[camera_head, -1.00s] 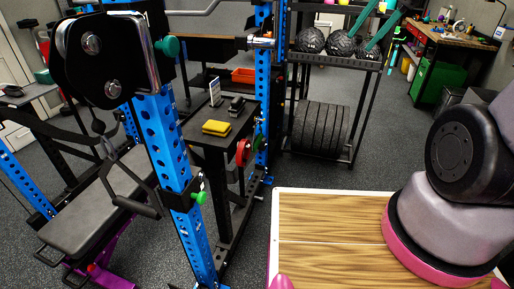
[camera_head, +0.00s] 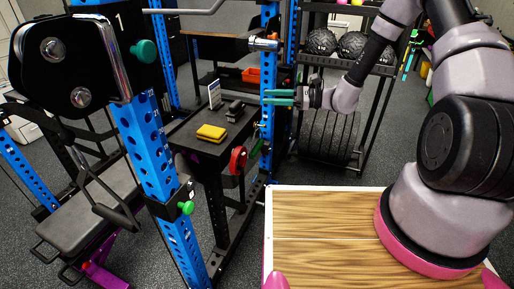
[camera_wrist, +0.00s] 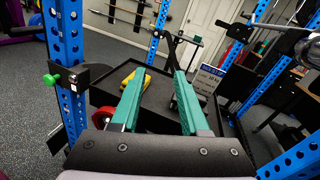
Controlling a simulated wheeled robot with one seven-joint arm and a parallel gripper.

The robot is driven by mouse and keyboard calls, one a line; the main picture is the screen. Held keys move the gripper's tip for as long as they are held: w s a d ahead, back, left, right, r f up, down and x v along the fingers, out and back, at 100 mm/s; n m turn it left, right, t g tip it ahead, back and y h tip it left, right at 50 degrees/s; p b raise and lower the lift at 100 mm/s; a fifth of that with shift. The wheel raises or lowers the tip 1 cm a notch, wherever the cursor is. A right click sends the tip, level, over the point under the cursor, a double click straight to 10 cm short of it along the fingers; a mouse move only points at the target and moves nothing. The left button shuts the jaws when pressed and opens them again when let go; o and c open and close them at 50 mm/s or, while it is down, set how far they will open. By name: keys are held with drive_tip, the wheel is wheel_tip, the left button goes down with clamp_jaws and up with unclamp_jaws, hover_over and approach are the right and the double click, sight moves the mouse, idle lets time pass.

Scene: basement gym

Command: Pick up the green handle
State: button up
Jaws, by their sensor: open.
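Several green things show, and I cannot tell for sure which is the green handle. A narrow green piece (camera_head: 255,149) shows beside a red ring (camera_head: 238,160) at the right side of the black table. Two round green knobs sit on the blue rack post: an upper knob (camera_head: 144,52) and a lower knob (camera_head: 186,208); one green knob also shows in the wrist view (camera_wrist: 54,80). My gripper (camera_head: 264,97) has teal fingers, spread apart and empty, in front of the blue upright. In the wrist view my gripper (camera_wrist: 160,72) points over the table.
The black table (camera_head: 189,141) holds a yellow block (camera_head: 211,132), a dark item (camera_head: 235,110) and a small sign (camera_head: 214,94). Blue rack posts (camera_head: 163,165) and a bench (camera_head: 72,213) stand left. A ball rack (camera_head: 338,66) stands behind my gripper.

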wheel_tip(320, 180, down, 25)
drive_tip(key=w+m+t+h, duration=0.2)
drive_tip(key=m+t+h, duration=0.4)
drive_tip(key=m+t, duration=0.8)
drive_tip(key=w+a+m+g, duration=0.1)
drive_tip(key=w+a, duration=0.2)
drive_tip(key=w, duration=0.1)
drive_tip(key=w+a+m+g, duration=0.1)
drive_tip(key=w+a, duration=0.2)
drive_tip(key=w, duration=0.1)
drive_tip(key=shift+a, duration=0.4)
clamp_jaws()
drive_tip(key=shift+r, duration=0.1)
